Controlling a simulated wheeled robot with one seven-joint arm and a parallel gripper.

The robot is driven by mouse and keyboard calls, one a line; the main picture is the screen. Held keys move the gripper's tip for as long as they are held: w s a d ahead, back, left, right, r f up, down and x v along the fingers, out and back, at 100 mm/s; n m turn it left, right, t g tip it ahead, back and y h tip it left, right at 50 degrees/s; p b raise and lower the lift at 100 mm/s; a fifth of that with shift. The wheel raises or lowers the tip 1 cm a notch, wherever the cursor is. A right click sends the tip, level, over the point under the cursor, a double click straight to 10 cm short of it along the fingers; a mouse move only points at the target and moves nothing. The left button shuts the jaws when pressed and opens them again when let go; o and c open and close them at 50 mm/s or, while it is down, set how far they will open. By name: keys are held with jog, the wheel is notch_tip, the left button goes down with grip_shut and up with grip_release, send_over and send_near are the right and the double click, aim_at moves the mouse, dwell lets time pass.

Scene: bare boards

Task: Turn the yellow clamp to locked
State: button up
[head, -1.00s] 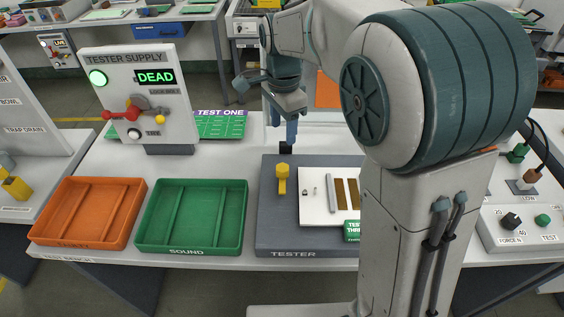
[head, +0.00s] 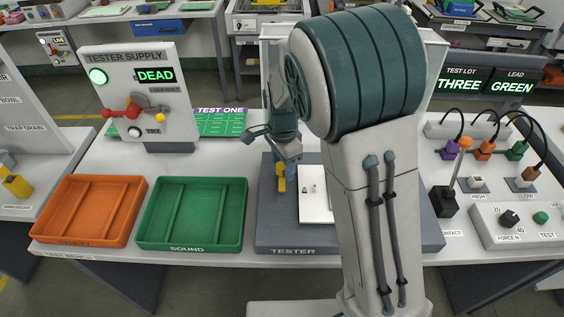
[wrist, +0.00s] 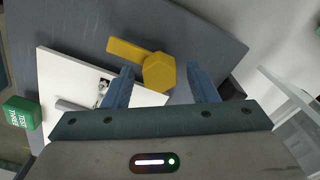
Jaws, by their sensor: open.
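The yellow clamp (wrist: 158,71) is on the grey tester (wrist: 215,40). In the wrist view it has a hexagonal knob and a flat arm that reaches left, over the tester beside the white board (wrist: 62,80). My gripper (wrist: 160,85) is open, with one blue finger on each side of the knob; I cannot tell whether they touch it. In the head view the clamp (head: 281,178) is partly hidden behind my gripper (head: 285,185), which is low over the tester (head: 285,240).
A green "TEST THREE" block (wrist: 22,113) sits at the board's edge. Green (head: 190,245) and orange (head: 85,240) trays lie left of the tester. The supply panel (head: 140,95) reads DEAD. A black-based lever (head: 445,200) stands right. My arm hides part of the tester.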

jog(key=c, duration=1)
jog(key=shift+n, duration=0.3)
jog(key=n+b, duration=0.1)
jog(key=n, duration=0.2)
jog(key=shift+n, duration=0.3)
jog(key=n+b, duration=0.1)
jog(key=n, duration=0.3)
jog(key=shift+n, duration=0.3)
jog(key=n+b, duration=0.1)
jog(key=n, duration=0.3)
jog(key=shift+n, duration=0.3)
jog(key=shift+a+n+b, duration=0.1)
jog(key=shift+n+b, duration=0.25)
jog(key=shift+n, duration=1.85)
jog(key=shift+w, duration=0.1)
